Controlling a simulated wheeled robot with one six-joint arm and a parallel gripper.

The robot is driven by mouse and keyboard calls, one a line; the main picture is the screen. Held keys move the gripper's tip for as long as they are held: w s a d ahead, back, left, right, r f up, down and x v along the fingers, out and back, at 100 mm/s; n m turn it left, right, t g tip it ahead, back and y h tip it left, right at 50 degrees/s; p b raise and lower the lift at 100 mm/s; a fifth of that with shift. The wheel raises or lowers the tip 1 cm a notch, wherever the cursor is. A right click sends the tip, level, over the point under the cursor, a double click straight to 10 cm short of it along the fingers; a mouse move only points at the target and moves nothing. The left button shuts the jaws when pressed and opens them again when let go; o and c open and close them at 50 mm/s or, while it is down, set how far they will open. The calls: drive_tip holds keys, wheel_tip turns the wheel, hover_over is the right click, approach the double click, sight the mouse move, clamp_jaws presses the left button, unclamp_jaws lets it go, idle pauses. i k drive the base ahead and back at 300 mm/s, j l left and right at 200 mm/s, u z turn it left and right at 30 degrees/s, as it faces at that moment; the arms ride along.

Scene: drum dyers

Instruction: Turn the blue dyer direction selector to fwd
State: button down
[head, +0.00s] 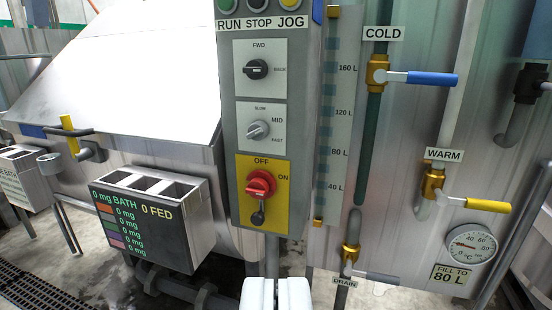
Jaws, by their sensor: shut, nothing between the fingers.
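The direction selector (257,69) is a black knob on a pale plate near the top of a grey control panel. FWD is printed above it and BACK to its right. Its bar lies roughly level, not upright toward FWD; which end is the pointer is hard to tell. My gripper (277,282) shows two white fingers at the bottom edge, below the panel. It is shut and empty, well apart from the knob. A blue patch (318,11) shows at the panel's upper right edge.
Below the selector are a grey speed knob (258,131) and a red switch (261,184) on a yellow plate. RUN, STOP and JOG buttons (258,4) sit above. A dosing box (150,215) juts out at left. Pipes and a cold valve handle (430,78) stand at right.

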sight(257, 69)
drive_tip(key=i+j+z, duration=0.3)
drive_tip(key=i+j, duration=0.15)
drive_tip(key=i+j+z, duration=0.3)
drive_tip(key=i+j, duration=0.25)
